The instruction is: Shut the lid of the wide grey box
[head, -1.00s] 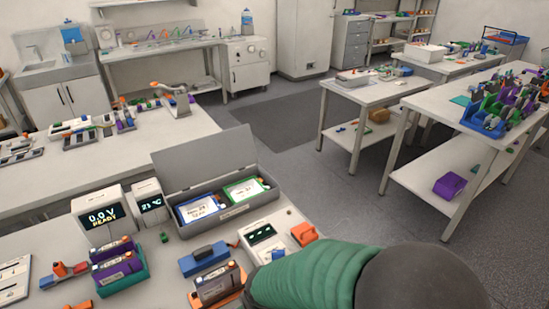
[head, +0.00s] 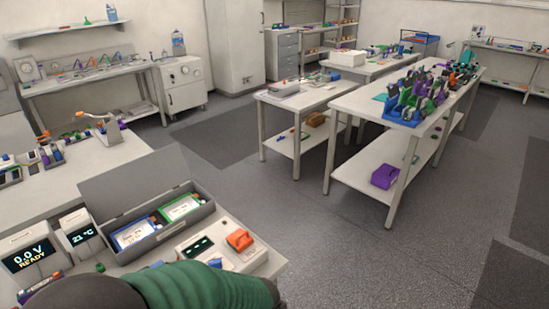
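The wide grey box (head: 176,239) stands on the near bench at the lower left of the head view. Its lid (head: 138,182) is up, leaning back along the far side. Inside lie a blue-edged pack (head: 134,233) and a green-edged pack (head: 181,207), both with white labels. A green and dark arm link of mine crosses the bottom of the view, in front of the box. Neither of my grippers shows, so their hold is hidden.
A display reading 0.0 V (head: 32,258) and a smaller 21 °C display (head: 82,236) stand left of the box. A white panel device (head: 203,245) with an orange part (head: 239,240) sits to its right. Grey floor is clear at the right.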

